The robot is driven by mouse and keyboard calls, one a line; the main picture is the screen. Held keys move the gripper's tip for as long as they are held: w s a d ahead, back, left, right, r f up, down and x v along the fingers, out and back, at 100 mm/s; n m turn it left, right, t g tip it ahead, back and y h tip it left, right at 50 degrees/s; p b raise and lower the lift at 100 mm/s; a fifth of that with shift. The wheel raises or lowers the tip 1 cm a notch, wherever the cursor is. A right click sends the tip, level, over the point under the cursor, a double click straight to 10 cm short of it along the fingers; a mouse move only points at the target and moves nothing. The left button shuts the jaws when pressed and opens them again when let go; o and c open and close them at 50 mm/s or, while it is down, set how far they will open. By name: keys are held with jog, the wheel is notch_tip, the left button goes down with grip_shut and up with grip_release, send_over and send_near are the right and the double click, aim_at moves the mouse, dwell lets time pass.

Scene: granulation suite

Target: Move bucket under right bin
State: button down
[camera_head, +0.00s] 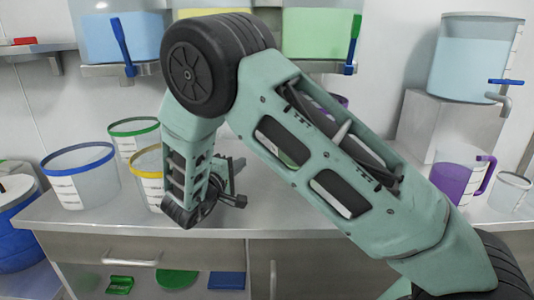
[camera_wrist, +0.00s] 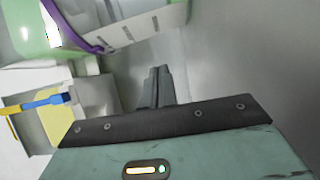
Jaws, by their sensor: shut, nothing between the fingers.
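Several translucent buckets with coloured rims stand on the grey counter in the head view: a blue-rimmed bucket (camera_head: 80,178), a green-rimmed bucket (camera_head: 133,133) and a yellow-rimmed bucket (camera_head: 147,178). My gripper (camera_head: 238,200) is low over the counter, right of the yellow-rimmed bucket, and partly covers it. The right bin (camera_head: 322,38), with green contents, is on the wall above. A purple piece shows behind my arm below it. In the wrist view, my gripper (camera_wrist: 156,85) is shut and empty, and a purple-rimmed bucket (camera_wrist: 130,28) with graduation marks is beyond the fingertips, apart from them.
A blue bin (camera_head: 115,38) and a yellow bin hang left of the right bin. A blue-tapped tank (camera_head: 472,55) stands on a grey block (camera_head: 445,130) at right. A purple jug (camera_head: 458,175) and a small clear beaker (camera_head: 510,192) are near the right end. The front-middle counter is bare.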

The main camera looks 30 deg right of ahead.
jog(key=x, duration=0.9)
jog(key=shift+s+f+b, duration=0.1)
jog(key=shift+b, duration=0.2)
jog(key=shift+s+d, duration=0.2)
jog(key=shift+d, duration=0.4)
jog(key=shift+s+d, duration=0.2)
jog(key=shift+d, duration=0.35)
jog(key=shift+s+d, duration=0.2)
jog(key=shift+d, duration=0.45)
jog(key=shift+s+d+r, duration=0.1)
jog(key=shift+d+r, duration=0.1)
jog(key=shift+d, duration=0.2)
jog(key=shift+s+d+p, duration=0.15)
jog(key=shift+d+p, duration=0.35)
jog(key=shift+d, duration=0.1)
jog(key=shift+s+d+p, duration=0.2)
jog(key=shift+d+p, duration=0.25)
jog(key=shift+d, duration=0.15)
jog(key=shift+f, duration=0.15)
jog(key=shift+a, duration=0.1)
